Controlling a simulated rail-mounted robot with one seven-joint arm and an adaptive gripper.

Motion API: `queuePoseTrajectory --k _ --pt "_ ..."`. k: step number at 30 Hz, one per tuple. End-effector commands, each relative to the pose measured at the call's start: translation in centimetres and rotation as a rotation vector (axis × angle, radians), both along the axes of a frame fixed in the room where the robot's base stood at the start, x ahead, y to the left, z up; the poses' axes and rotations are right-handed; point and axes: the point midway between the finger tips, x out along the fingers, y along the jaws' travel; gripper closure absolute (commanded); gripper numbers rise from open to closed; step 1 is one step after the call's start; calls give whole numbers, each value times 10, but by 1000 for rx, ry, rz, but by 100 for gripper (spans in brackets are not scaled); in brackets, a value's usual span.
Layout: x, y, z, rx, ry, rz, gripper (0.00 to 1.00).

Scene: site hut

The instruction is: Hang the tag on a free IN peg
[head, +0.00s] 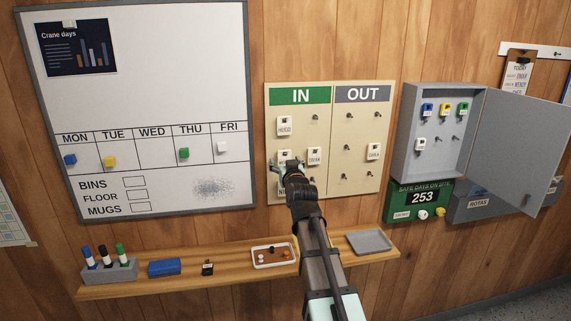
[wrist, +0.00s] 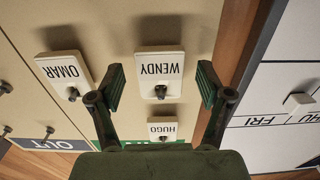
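The peg board (head: 333,190) has a green IN half and a grey OUT half. In the wrist view, a white WENDY tag (wrist: 159,66) is on a dark peg, between the fingers of my gripper (wrist: 161,88). The fingers are open, one on each side, with visible gaps to the tag. In the head view my gripper (head: 291,168) covers much of this spot. A HUGO tag (head: 284,126) and an OMAR tag (head: 314,156) hang on other IN pegs. A bare IN peg (head: 315,117) shows at upper right of that half.
Another tag (head: 282,190) shows partly below my gripper. One tag (head: 373,151) hangs on the OUT half among bare pegs. A shelf (head: 222,276) below holds a tray (head: 273,257) and markers. An open key cabinet (head: 437,130) is at right, a whiteboard (head: 150,80) at left.

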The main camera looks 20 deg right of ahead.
Motion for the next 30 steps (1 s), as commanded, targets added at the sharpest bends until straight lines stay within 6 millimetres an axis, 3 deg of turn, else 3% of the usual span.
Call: queuePoseTrajectory --k 8,14,30 --pt "-1 0 0 0 0 0 22" --pt "-14 2 0 0 0 0 22" --pt "-106 18 -1 0 -1 0 22"
